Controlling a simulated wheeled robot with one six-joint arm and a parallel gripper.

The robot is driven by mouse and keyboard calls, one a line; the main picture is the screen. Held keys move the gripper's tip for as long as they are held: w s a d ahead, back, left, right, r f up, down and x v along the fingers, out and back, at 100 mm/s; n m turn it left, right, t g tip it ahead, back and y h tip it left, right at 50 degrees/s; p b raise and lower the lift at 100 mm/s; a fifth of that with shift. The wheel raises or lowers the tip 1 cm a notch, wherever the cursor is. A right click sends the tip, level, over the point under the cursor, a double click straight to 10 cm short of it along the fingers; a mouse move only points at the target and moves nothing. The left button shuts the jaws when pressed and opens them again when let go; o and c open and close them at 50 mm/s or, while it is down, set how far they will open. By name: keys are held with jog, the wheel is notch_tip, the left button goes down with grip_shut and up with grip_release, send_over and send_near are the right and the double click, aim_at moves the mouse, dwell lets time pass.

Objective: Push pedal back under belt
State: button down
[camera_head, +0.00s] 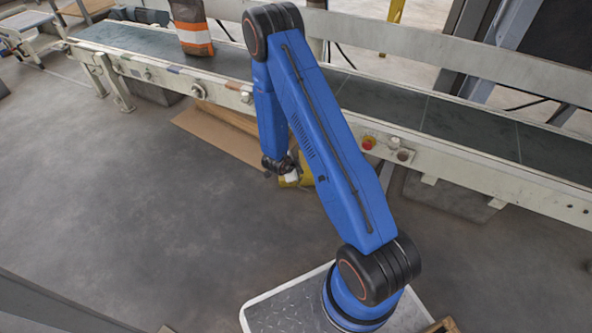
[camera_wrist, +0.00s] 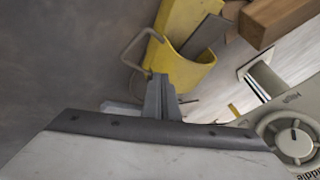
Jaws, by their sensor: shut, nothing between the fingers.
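The yellow pedal (camera_wrist: 185,40) lies on the floor and has a curved yellow guard with a thin metal loop at its side. In the wrist view it is just beyond the fingertips of my gripper (camera_wrist: 160,78). My gripper is shut and empty; I cannot tell whether its tips touch the pedal or its loop. In the head view part of the yellow pedal (camera_head: 306,177) shows beside my gripper (camera_head: 288,178), low in front of the belt (camera_head: 375,95). My arm hides the rest of it.
A flat cardboard sheet (camera_head: 215,135) lies on the floor by the conveyor, left of my gripper. A red button (camera_head: 367,143) is on the conveyor's side rail. An orange and white bag (camera_head: 195,38) stands on the belt.

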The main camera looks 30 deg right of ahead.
jog(key=w+d+f, duration=0.3)
jog(key=w+d, duration=0.1)
jog(key=w, duration=0.1)
jog(key=shift+f, duration=0.2)
dwell(0.3)
jog(key=w+d, duration=0.4)
jog(key=d, duration=0.1)
jog(key=w+d, duration=0.2)
jog(key=shift+d, duration=0.15)
